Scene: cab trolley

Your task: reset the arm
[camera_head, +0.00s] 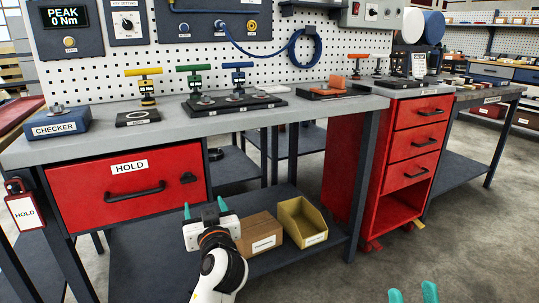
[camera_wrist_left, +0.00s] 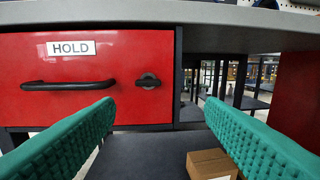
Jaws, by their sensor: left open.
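My left gripper (camera_head: 204,211) is in front of the workbench in the head view, low, just right of the red HOLD drawer (camera_head: 85,198) and above the lower shelf. Its two teal fingers stand apart with nothing between them. In the left wrist view the open fingers (camera_wrist_left: 160,140) frame the shelf, with the red HOLD drawer (camera_wrist_left: 60,75), its black handle and its lock knob ahead at left. The drawer looks shut. My right gripper (camera_head: 413,294) shows only as two teal fingertips at the bottom edge of the head view, apart, over the floor.
A cardboard box (camera_head: 258,233) and a yellow bin (camera_head: 302,221) sit on the lower shelf right of my left gripper. The bench top (camera_head: 290,108) holds T-handled tools and a CHECKER box (camera_head: 58,123). A red drawer cabinet (camera_head: 407,150) stands at right. Floor in front is clear.

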